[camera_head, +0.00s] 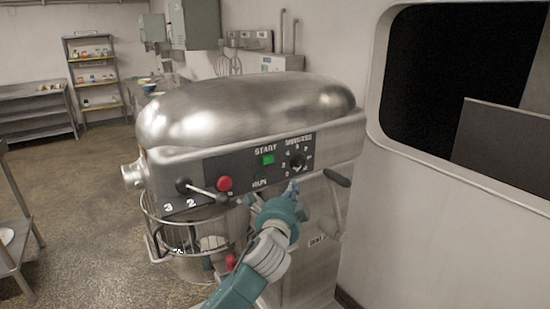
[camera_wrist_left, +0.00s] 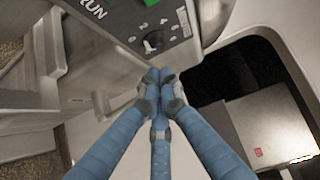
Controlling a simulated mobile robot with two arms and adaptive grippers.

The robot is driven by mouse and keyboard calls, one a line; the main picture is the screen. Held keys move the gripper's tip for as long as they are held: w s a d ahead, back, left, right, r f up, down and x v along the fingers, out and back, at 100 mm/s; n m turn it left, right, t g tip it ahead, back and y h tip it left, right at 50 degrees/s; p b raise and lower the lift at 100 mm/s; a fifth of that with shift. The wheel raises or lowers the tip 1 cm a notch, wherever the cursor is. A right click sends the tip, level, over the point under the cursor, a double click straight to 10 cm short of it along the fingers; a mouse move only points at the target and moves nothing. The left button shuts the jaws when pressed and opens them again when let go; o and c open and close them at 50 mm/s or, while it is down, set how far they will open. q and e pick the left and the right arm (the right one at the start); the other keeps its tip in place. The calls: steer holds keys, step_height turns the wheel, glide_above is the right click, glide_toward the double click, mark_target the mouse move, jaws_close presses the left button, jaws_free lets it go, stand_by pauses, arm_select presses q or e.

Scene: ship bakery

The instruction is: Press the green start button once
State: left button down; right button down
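The green start button (camera_head: 267,160) sits under the word START on the dark front panel of the steel mixer (camera_head: 245,110). Its lower edge just shows at the top of the left wrist view (camera_wrist_left: 150,2). My left gripper (camera_head: 291,188) is in front of the mixer, below and a little right of the button, apart from it. In the left wrist view its blue fingers (camera_wrist_left: 161,78) come together at the tips, with nothing between them, just below the black timer knob (camera_wrist_left: 153,42). My right gripper is not in view.
On the panel are the timer knob (camera_head: 297,160), a red button (camera_head: 225,184) and a lever (camera_head: 203,190) with a black knob. A guarded bowl (camera_head: 195,255) is below. A wall with a dark window (camera_head: 440,75) stands at the right. Open floor lies left.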

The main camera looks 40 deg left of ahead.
mark_target(268, 160)
arm_select(q)
step_height(268, 160, up, 3)
steer(key=shift+r, duration=0.2)
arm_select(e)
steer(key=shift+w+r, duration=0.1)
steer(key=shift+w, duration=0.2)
arm_select(q)
steer(key=w+a, duration=0.3)
steer(key=a, duration=0.5)
steer(key=shift+w+b, duration=0.15)
steer(key=shift+b, duration=0.15)
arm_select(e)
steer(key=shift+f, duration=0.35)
arm_select(q)
steer(key=shift+a, duration=0.1)
stand_by(0.5)
steer(key=shift+w+a, duration=0.15)
steer(key=shift+a, duration=0.25)
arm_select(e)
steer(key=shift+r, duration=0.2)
